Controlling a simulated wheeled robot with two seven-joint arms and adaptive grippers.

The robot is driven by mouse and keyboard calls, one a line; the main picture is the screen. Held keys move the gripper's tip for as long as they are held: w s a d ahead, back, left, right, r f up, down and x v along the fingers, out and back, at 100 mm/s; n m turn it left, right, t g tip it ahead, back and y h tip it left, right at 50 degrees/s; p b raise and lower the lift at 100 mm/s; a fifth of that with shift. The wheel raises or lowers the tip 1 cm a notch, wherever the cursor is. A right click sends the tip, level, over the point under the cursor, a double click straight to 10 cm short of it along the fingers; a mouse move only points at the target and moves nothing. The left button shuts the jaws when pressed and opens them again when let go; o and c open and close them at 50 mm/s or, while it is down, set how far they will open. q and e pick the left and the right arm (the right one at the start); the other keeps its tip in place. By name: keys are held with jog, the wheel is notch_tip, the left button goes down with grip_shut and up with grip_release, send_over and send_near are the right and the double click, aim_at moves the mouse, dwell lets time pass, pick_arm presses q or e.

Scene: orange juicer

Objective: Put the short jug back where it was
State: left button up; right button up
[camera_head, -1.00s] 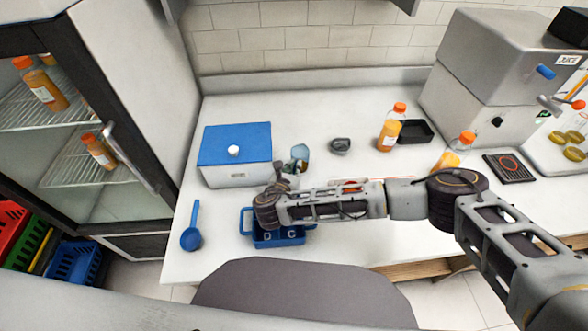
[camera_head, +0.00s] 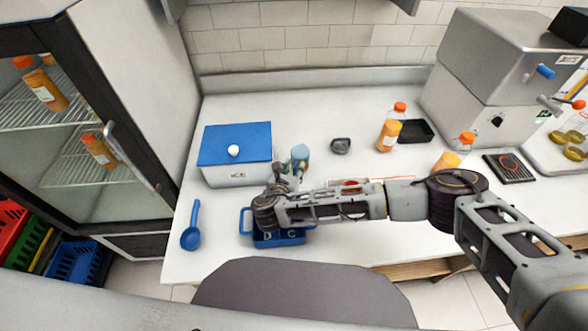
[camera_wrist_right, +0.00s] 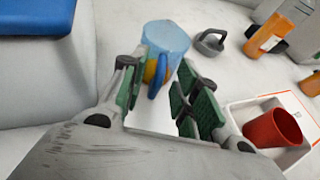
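The short jug (camera_head: 300,153) is a light-blue, see-through jug with a darker blue handle. It stands on the white counter just right of the blue-lidded box. In the right wrist view the jug (camera_wrist_right: 167,40) is upright, with its handle turned towards my right gripper. My right gripper (camera_wrist_right: 160,93) is open, with its green-padded fingers apart on either side of the handle, and a gap shows on both sides. In the head view my right gripper (camera_head: 287,175) is just in front of the jug, partly hidden by its own wrist. My left gripper is not in view.
The blue-lidded box (camera_head: 235,145) stands left of the jug. A blue tray (camera_head: 278,240) lies under my wrist. A grey lid (camera_head: 340,146) and juice bottles (camera_head: 387,135) are to the right. A red cup (camera_wrist_right: 272,128) is in a white tray (camera_wrist_right: 238,112) beside my right gripper.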

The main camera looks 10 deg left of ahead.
jog(key=v, duration=1.1)
